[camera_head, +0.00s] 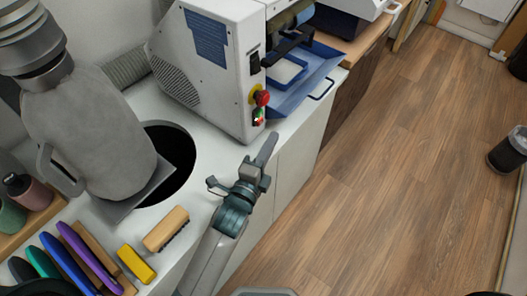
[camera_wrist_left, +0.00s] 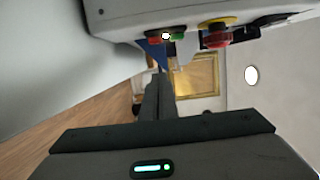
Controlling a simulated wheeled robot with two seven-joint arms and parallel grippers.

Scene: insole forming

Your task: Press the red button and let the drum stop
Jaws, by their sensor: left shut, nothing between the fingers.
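The white machine (camera_head: 215,65) stands on the counter. Its narrow end panel has a red mushroom button (camera_head: 262,98) on a yellow collar, with a small red and green switch (camera_head: 259,117) below it. The left wrist view shows the mushroom button (camera_wrist_left: 217,38) and the switch (camera_wrist_left: 177,37) near its top. The dark drum (camera_head: 292,17) is partly visible at the machine's right side; I cannot tell whether it turns. My left gripper (camera_head: 271,138) is shut and empty, its fingertips just below and right of the switch, apart from the panel. My right gripper is not in view.
A blue tray (camera_head: 318,82) juts out beside the machine. A wooden brush (camera_head: 166,229) and several coloured-handled tools lie at the front left.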

